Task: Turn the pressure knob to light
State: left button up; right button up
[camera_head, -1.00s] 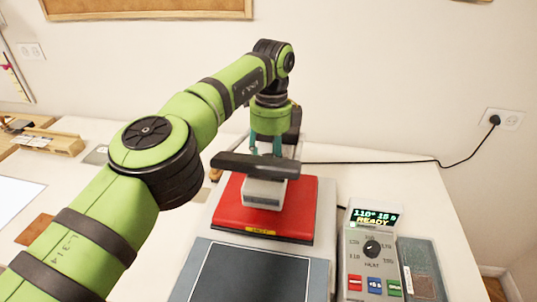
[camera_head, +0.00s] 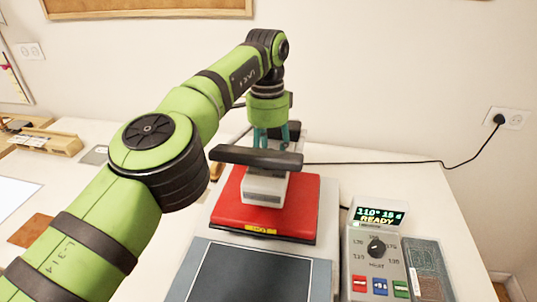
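My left gripper (camera_head: 270,138) points down over the back of a heat press. Its teal fingers stand a little apart, and their tips are hidden behind the press's black handle bar (camera_head: 235,153). I cannot tell whether they touch anything. The press has a red upper plate (camera_head: 305,200) with a grey block (camera_head: 265,187) on it. No knob marked as pressure can be made out; the area behind the bar is hidden. My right gripper is out of view.
A dark lower plate (camera_head: 255,275) lies in front of the red one. A dark flat item (camera_head: 424,262) lies right of the control box. A black cable (camera_head: 400,162) crosses to a wall socket (camera_head: 505,119). A wooden piece (camera_head: 50,141) stands at the left.

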pick_arm(q)
jog(key=shift+n, duration=0.7)
jog(key=o, duration=1)
jog(key=shift+o, duration=0.7)
jog(key=shift+d, duration=0.1)
